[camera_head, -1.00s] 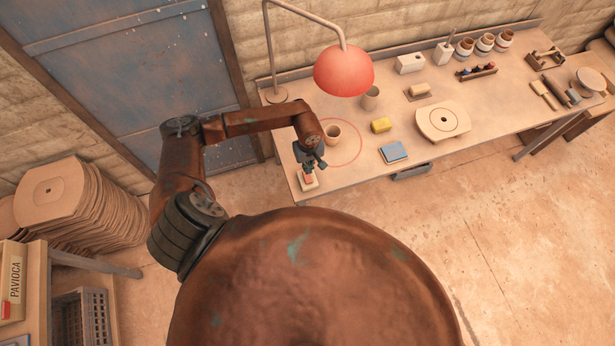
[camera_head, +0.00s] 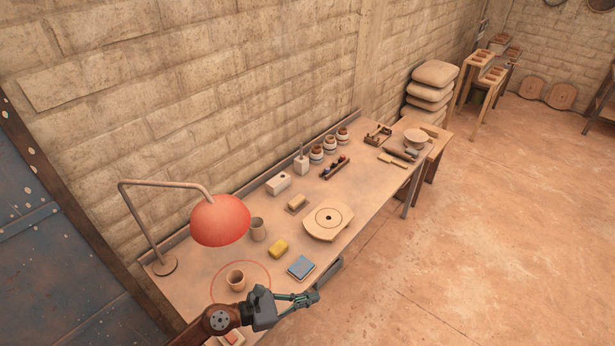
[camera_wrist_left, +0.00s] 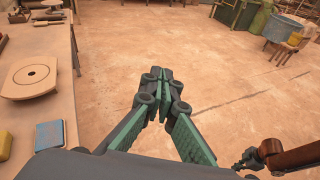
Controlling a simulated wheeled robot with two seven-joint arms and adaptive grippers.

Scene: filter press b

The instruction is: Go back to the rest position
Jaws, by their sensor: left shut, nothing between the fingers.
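My left gripper (camera_head: 312,297) is shut and empty, held just off the front edge of the workbench, with its fingers pointing right in the head view. In the left wrist view its closed fingertips (camera_wrist_left: 164,76) are over the bare floor. The workbench (camera_head: 225,270) carries a clay cup (camera_head: 236,280) inside a red circle, close beside the gripper. A small block with a reddish top (camera_head: 232,338) lies at the near corner, partly hidden by my arm.
On the bench stand a red lamp (camera_head: 220,220), a second cup (camera_head: 258,229), a yellow sponge (camera_head: 278,248), a blue pad (camera_head: 301,267) and a round-holed board (camera_head: 328,221). Stacked sacks (camera_head: 431,88) are beyond. The floor (camera_head: 450,250) right of the bench is clear.

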